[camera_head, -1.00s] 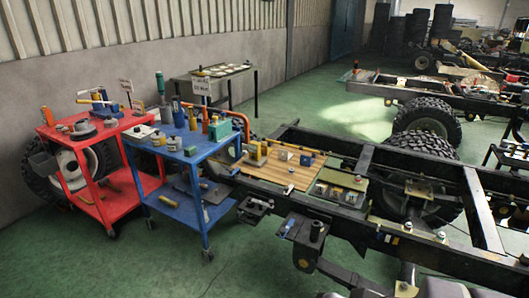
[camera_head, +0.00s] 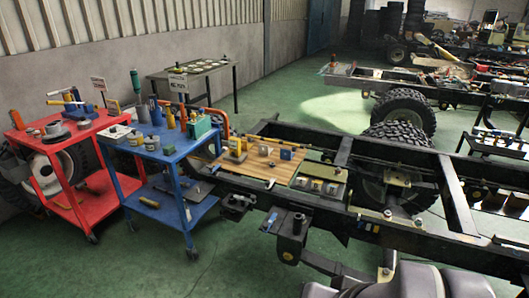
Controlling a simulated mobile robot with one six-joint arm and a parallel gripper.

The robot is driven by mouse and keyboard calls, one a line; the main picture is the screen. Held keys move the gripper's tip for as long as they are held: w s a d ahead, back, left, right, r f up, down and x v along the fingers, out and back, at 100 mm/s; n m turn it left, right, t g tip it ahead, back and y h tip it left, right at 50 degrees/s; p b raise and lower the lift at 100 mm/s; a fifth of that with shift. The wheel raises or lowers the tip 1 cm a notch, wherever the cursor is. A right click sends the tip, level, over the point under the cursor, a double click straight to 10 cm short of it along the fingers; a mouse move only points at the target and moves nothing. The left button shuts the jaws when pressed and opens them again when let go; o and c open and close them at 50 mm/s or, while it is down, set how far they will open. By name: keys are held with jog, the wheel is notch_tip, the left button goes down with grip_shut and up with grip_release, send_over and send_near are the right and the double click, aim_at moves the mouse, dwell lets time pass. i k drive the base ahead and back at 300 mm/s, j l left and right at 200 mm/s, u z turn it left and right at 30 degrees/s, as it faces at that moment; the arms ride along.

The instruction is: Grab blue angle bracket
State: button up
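A small blue piece (camera_head: 286,153) stands at the right part of a wooden board (camera_head: 255,170) on the black chassis frame. It may be the blue angle bracket, but it is too small to tell its shape. A yellow piece (camera_head: 237,147) stands on the same board, to its left. A small grey piece (camera_head: 264,150) stands between them. My gripper is not in view. Grey rounded parts at the bottom right edge look like my own arm, well apart from the board.
A green tray (camera_head: 322,172) with several small parts lies right of the board. A blue cart (camera_head: 168,150) with tools and bottles stands left of it, beside a red cart (camera_head: 62,140). Chassis rails (camera_head: 380,235) cross the right foreground. Green floor is open at front left.

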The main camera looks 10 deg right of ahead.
aim_at(285, 154)
jog(key=i+j+z, duration=0.2)
jog(key=i+z, duration=0.15)
jog(key=i+j+z, duration=0.75)
jog(key=j+z, duration=0.25)
jog(key=i+j+z, duration=0.15)
jog(key=j+z, duration=0.2)
jog(key=j, duration=0.15)
jog(key=i+j+z, duration=0.1)
jog(key=j+z, duration=0.25)
jog(key=j, duration=0.15)
jog(key=j+z, duration=0.3)
jog(key=j, duration=0.2)
jog(key=j+z, duration=0.35)
jog(key=j, duration=0.2)
